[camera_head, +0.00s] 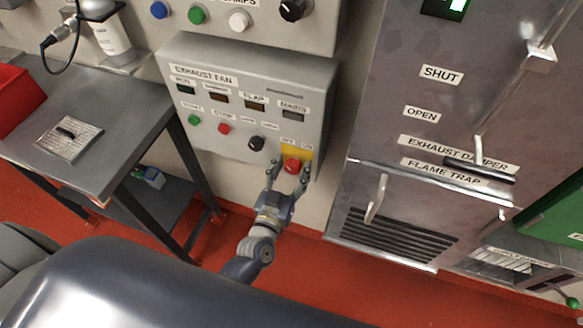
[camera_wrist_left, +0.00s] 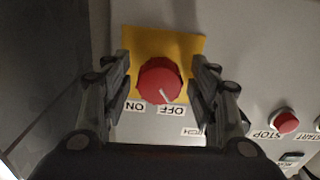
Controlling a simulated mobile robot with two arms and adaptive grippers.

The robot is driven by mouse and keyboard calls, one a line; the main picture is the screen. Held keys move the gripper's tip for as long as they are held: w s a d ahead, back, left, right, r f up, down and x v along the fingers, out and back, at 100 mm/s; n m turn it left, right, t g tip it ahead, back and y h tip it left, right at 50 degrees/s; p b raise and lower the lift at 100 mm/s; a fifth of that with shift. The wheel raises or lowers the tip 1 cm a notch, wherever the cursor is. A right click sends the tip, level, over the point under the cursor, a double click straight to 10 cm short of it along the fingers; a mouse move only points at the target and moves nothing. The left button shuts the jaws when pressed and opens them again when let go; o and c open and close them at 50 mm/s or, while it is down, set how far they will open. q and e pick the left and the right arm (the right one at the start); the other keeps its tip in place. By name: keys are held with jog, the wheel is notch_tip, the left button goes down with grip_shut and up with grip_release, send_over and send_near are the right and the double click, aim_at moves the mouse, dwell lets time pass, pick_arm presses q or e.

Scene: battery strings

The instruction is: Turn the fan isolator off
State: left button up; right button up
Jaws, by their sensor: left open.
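The fan isolator is a red round knob (camera_head: 291,166) on a yellow plate (camera_head: 300,151) at the lower right of the exhaust fan box (camera_head: 250,120). In the left wrist view the red knob (camera_wrist_left: 159,80) sits between my fingers, with inverted ON and OFF labels below it. Its white mark points down and slightly right, towards the OFF label (camera_wrist_left: 171,110). My left gripper (camera_head: 288,174) is open, one finger on each side of the knob; it also shows in the left wrist view (camera_wrist_left: 160,92). Gaps show between the fingers and the knob. My right gripper is not visible.
A black knob (camera_head: 256,144) and small buttons sit left of the isolator on the same box. A grey bench (camera_head: 95,175) stands at the left. A metal cabinet (camera_head: 390,120) with handles stands close on the right. Red floor shows below.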

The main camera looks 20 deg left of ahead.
pick_arm(q)
jog(key=c, duration=1.1)
jog(key=shift+d+n, duration=0.1)
jog(key=shift+n, duration=0.8)
jog(key=o, duration=1.1)
